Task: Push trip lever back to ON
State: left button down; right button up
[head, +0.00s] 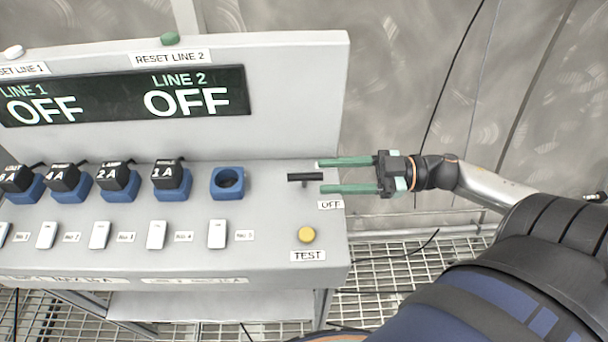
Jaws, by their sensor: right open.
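The trip lever (305,178) is a black T-shaped handle at the right end of the grey console's sloped top. An OFF label (330,205) sits just below and right of it. My right gripper (320,176) comes in from the right with its two green fingers apart, one above and one below the right end of the lever's bar. I cannot tell whether they touch it. Any ON label is not visible. The display (125,95) reads OFF for LINE 1 and LINE 2. My left gripper is not in view.
A yellow TEST button (306,234) lies below the lever. An empty blue socket (229,183) is to its left, then several blue sockets with black plugs (171,175). White switches (217,234) line the front. A green knob (170,39) tops the panel. Grating floor lies below.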

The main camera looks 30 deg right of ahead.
aim_at(308, 177)
jog(key=shift+x, duration=2.75)
grip_shut()
